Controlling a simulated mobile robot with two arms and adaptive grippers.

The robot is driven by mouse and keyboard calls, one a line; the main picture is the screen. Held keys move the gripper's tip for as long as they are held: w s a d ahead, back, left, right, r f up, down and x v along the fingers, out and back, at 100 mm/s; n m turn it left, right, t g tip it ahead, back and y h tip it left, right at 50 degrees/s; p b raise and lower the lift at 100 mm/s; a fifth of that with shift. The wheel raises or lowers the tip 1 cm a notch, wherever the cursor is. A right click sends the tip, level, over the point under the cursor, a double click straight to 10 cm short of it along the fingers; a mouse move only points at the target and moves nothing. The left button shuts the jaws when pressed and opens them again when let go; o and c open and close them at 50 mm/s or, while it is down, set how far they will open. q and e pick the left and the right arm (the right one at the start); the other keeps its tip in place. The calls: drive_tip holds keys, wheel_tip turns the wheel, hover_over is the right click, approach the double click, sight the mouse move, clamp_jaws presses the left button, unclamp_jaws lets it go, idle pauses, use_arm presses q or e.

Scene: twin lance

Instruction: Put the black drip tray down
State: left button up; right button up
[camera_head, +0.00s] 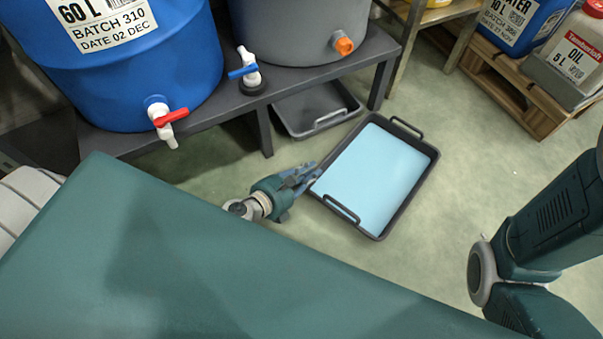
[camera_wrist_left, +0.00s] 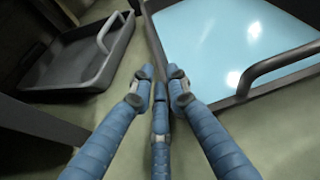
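The black drip tray (camera_head: 424,190) is a dark rectangular tray with a raised handle at two ends and a flat light-blue surface inside. It looks level over the floor; I cannot tell whether its underside touches it. My left gripper (camera_head: 312,178) is at the tray's left corner. In the left wrist view, the blue fingers of the left gripper (camera_wrist_left: 160,78) are close together on both sides of the tray's wall (camera_wrist_left: 153,45), seemingly pinching it. My right arm shows at the right of the head view, but its gripper is hidden.
An empty dark tray (camera_head: 337,122) lies under the grey bench (camera_head: 322,70), which carries a blue drum (camera_head: 130,80) and a grey drum (camera_head: 300,30) with taps. A wooden pallet (camera_head: 510,98) with containers stands at the upper right. The floor right of the tray is clear.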

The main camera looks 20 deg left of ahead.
use_arm(q)
drive_tip(key=v, duration=0.4)
drive_tip(key=shift+a, duration=0.1)
idle(0.4)
